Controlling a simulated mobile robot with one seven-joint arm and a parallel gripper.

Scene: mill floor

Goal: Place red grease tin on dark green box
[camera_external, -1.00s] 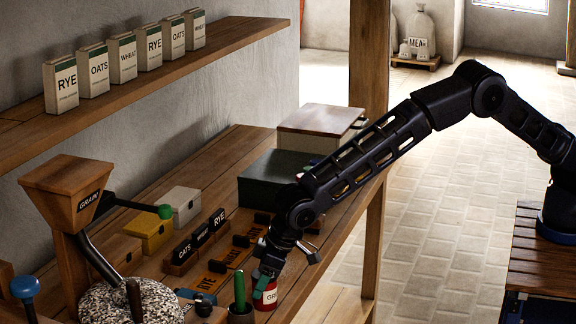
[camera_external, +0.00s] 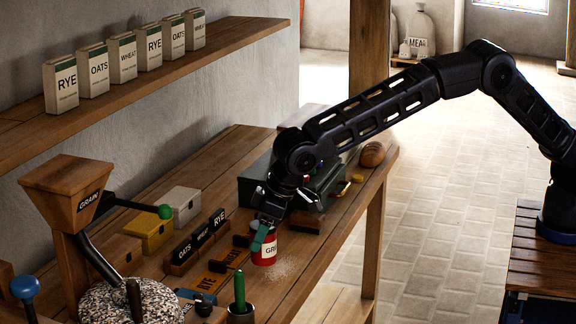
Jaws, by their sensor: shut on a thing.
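The red grease tin (camera_external: 264,256) has a white label and hangs upright in my gripper (camera_external: 266,232), which is shut on its upper part. The tin seems slightly above the bench, though the exact gap is hard to judge. The dark green box (camera_external: 257,181) stands on the bench behind and left of my wrist. My arm covers part of its right side and top.
Wheat and rye blocks lie left of the tin, with a dark cup holding a green-handled tool (camera_external: 240,296) in front. Yellow (camera_external: 150,231) and white (camera_external: 181,204) boxes stand further left. A bread loaf (camera_external: 373,154) lies at the bench's far right. A shelf (camera_external: 130,85) runs above.

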